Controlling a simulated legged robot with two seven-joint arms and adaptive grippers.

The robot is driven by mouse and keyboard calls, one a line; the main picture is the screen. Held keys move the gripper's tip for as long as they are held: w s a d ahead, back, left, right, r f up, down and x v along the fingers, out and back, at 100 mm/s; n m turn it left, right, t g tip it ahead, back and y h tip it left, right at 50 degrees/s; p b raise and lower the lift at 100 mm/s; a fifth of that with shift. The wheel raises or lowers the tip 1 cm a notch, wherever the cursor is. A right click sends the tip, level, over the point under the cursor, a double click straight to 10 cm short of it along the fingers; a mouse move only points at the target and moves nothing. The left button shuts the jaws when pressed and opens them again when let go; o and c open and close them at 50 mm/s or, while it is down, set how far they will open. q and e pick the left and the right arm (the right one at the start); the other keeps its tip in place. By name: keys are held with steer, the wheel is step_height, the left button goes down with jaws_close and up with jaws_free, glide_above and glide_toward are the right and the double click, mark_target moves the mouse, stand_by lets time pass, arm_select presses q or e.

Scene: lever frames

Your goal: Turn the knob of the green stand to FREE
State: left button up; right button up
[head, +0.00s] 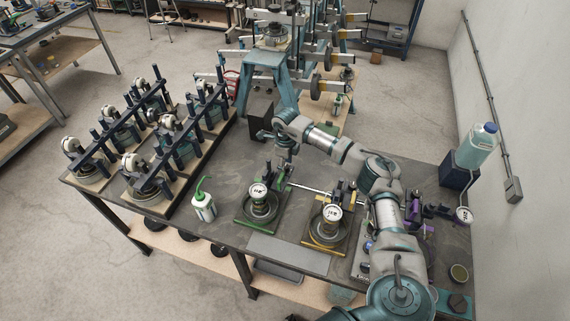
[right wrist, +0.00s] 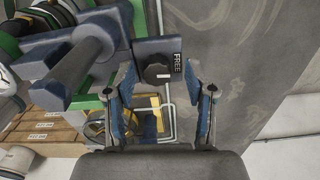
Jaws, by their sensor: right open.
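The green stand (head: 250,224) is on the dark workbench, with a round dial gauge (head: 258,191) at its front and a dark post and arm behind. My right gripper (head: 284,162) reaches down over the back of this stand. In the right wrist view, a dark round knob (right wrist: 156,73) sits on a blue-grey block, with a small white mark on its face. The word FREE (right wrist: 177,64) is printed on the block beside it. My right gripper (right wrist: 161,76) is open, its fingers on either side of the knob and apart from each other. My left gripper is not in view.
A yellow stand (head: 325,251) with a gauge is to the right, and purple-marked parts (head: 421,226) lie beyond my arm. A white bottle with a green spout (head: 204,207) stands at the left. Several dark fixtures (head: 140,160) fill the bench's left end.

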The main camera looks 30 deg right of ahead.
step_height(320, 180, up, 12)
stand_by(0.5)
steer(key=shift+f, duration=0.15)
